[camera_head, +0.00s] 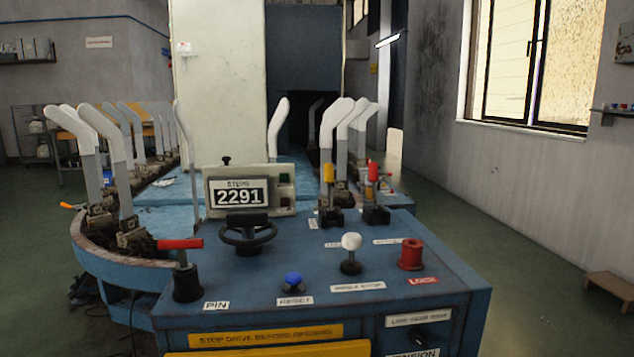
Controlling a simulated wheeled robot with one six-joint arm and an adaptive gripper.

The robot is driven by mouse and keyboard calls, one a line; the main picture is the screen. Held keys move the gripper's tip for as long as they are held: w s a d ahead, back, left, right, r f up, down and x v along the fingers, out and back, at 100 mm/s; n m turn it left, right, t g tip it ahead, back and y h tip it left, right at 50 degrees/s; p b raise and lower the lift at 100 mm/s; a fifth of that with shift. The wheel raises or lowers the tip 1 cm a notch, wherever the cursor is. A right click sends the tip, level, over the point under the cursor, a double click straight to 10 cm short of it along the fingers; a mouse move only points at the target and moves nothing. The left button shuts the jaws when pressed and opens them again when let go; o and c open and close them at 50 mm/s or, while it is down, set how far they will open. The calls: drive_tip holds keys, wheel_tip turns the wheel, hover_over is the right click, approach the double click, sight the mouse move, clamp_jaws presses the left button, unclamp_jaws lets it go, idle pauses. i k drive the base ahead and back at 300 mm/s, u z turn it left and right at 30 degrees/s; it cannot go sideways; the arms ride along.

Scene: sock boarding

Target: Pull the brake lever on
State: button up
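On the blue console (330,272) two upright levers stand at the back right. One has a yellow grip (328,173) and the other a red grip (373,172). Both rise from black bases and look close to upright. Small white labels lie near them, too small to read, so I cannot tell which lever is the brake. A red-handled lever (180,244) on a black post stands at the front left beside a label reading PIN. My gripper is not in view.
A black handwheel (247,233) and a counter reading 2291 (239,193) sit on the console. Along the front are a blue button (292,282), a white knob (351,242) and a red knob (411,254). White sock forms (336,122) stand behind.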

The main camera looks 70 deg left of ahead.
sight(374, 168)
drive_tip(key=u, duration=2.2)
drive_tip(key=k, duration=0.65)
drive_tip(key=z, duration=0.7)
drive_tip(key=i, duration=1.15)
drive_tip(key=u, duration=0.5)
